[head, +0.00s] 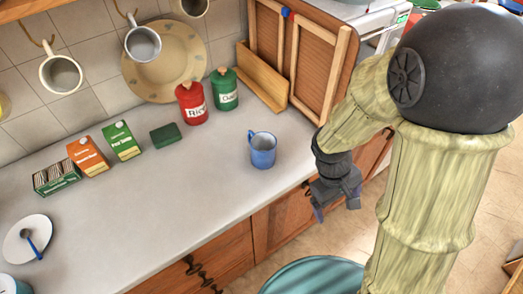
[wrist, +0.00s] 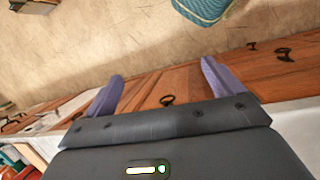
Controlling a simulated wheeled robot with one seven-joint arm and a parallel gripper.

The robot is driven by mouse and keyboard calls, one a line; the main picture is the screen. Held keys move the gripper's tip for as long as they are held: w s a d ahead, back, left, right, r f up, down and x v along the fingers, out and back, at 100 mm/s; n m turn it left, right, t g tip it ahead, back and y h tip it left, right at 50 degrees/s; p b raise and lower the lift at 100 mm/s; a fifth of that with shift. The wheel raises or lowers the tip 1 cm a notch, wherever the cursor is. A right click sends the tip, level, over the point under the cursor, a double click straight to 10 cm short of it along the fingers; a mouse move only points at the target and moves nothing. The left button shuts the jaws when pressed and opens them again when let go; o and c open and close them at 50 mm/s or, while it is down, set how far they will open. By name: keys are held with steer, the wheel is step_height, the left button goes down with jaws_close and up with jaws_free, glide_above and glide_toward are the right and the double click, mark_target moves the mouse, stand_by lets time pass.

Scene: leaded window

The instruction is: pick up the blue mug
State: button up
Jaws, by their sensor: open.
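The blue mug (head: 262,151) stands upright on the grey countertop (head: 215,180), near its front edge, with its handle toward the upper left. My gripper (head: 335,207) is in front of the counter, to the right of the mug and apart from it. In the wrist view my gripper (wrist: 163,92) has its two purple fingers spread wide with nothing between them. The wrist view looks down at wooden cabinet fronts and the floor; the mug is not in that view.
Red (head: 192,103) and green (head: 224,89) canisters stand behind the mug. A dark green box (head: 166,135) and cartons (head: 121,141) stand to the left. Mugs (head: 143,43) hang on the wall. A teal round object (head: 312,277) is on the floor side. The counter around the mug is clear.

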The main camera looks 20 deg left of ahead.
steer(key=a+f+n+t+h, duration=0.25)
steer(key=a+n+h, duration=0.2)
steer(key=n, duration=0.25)
steer(key=n+t+y, duration=0.4)
steer(key=n+t, duration=1.2)
steer(key=n, duration=0.2)
glide_toward(258, 158)
steer(key=v, duration=0.3)
steer(key=shift+s+a+r+h, duration=0.25)
steer(key=shift+a, duration=0.1)
steer(key=p+x, duration=0.3)
steer(key=x, duration=0.8)
steer(key=shift+w+d, duration=0.2)
steer(key=shift+w+f+p, duration=0.15)
steer(key=shift+w+p, duration=0.15)
steer(key=shift+w, duration=0.1)
steer(key=shift+d, duration=0.1)
